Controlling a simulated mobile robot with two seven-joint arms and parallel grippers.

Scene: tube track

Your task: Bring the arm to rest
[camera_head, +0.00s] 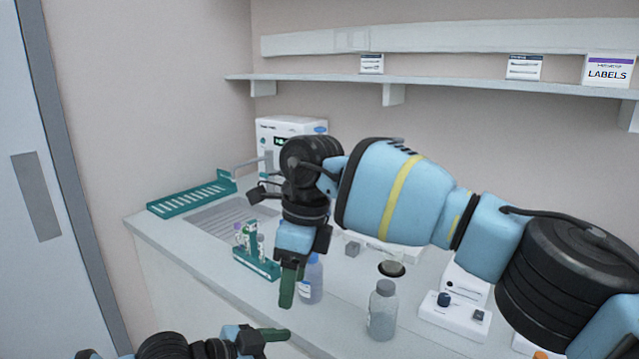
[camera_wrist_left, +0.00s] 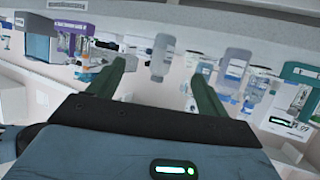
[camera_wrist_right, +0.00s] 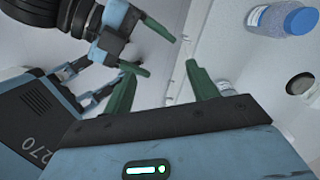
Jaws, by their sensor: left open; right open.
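My right gripper (camera_head: 287,290) hangs pointing down in the head view, in front of the bench and beside a blue-capped bottle (camera_head: 311,278). In the right wrist view its green fingers (camera_wrist_right: 160,70) are apart with nothing between them. My left gripper (camera_head: 268,337) is at the bottom of the head view, low in front of the bench and partly cut off. In the left wrist view its fingers (camera_wrist_left: 158,68) are spread and empty. The left gripper also shows close by in the right wrist view (camera_wrist_right: 150,48).
The bench holds a green tube rack (camera_head: 257,264), a grey bottle (camera_head: 383,312), a white block with knobs (camera_head: 455,314) and a green slotted tray (camera_head: 190,196). A white machine (camera_head: 291,127) stands at the back. A shelf (camera_head: 440,88) runs along the wall.

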